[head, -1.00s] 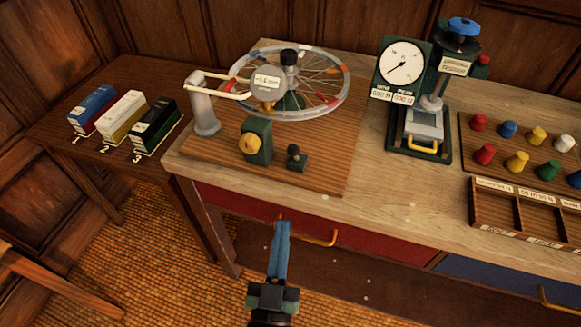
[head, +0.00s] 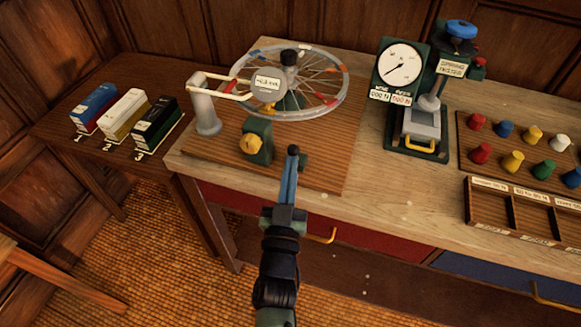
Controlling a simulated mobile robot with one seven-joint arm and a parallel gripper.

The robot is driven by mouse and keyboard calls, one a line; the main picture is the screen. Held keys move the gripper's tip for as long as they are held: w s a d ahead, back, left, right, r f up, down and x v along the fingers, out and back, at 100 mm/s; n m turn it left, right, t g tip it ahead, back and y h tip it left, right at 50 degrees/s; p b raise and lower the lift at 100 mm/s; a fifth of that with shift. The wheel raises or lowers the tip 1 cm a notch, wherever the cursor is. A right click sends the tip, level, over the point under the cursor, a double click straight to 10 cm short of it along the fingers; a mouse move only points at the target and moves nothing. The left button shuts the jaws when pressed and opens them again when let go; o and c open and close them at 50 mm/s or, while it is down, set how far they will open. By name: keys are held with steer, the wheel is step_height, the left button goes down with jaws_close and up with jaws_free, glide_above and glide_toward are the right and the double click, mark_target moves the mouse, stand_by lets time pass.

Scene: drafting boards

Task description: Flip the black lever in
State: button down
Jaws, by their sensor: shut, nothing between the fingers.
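The black lever (head: 293,150) stands on the wooden board at the front of the wheel stand. Only its black knob shows, right at the tips of my gripper; its small green base is hidden behind the fingers. My gripper (head: 291,163) has blue fingers that are shut with nothing between them. It reaches up from the bottom of the view over the bench's front edge. Its tips overlap the lever in the picture, and I cannot tell whether they touch it.
A green block with a yellow knob (head: 250,144) stands just left of the lever. A press with a dial (head: 402,64) stands to the right. Bare bench top (head: 375,185) lies between.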

mark_target(295, 150)
steer(key=shift+r, duration=0.15)
steer(key=r+p, duration=0.1)
steer(key=p, duration=0.2)
steer(key=shift+w+g+p, duration=0.15)
steer(key=shift+g+p, duration=0.2)
steer(key=shift+g, duration=0.05)
steer(key=g+p, duration=0.1)
steer(key=p, duration=0.3)
steer(key=w+r+g+p, duration=0.1)
steer(key=p, duration=0.4)
steer(key=w+r+g+p, duration=0.1)
steer(key=p, duration=0.4)
steer(key=shift+d+r+m+g+y, duration=0.1)
steer(key=shift+d+m+g+y, duration=0.2)
steer(key=shift+m, duration=0.1)
steer(key=w+g+p, duration=0.1)
steer(key=p, duration=0.2)
steer(key=shift+d+p, duration=0.1)
steer(key=shift+p, duration=0.3)
steer(key=shift+w+d+p, duration=0.3)
steer(key=shift+w+p, duration=0.2)
steer(key=shift+p, duration=0.15)
steer(key=shift+w+d+r, duration=0.1)
steer(key=shift+w+d, duration=0.1)
steer(key=shift+w, duration=0.35)
steer(key=shift+w+d+r, duration=0.1)
steer(key=shift+w+d, duration=0.05)
steer(key=shift+w, duration=0.35)
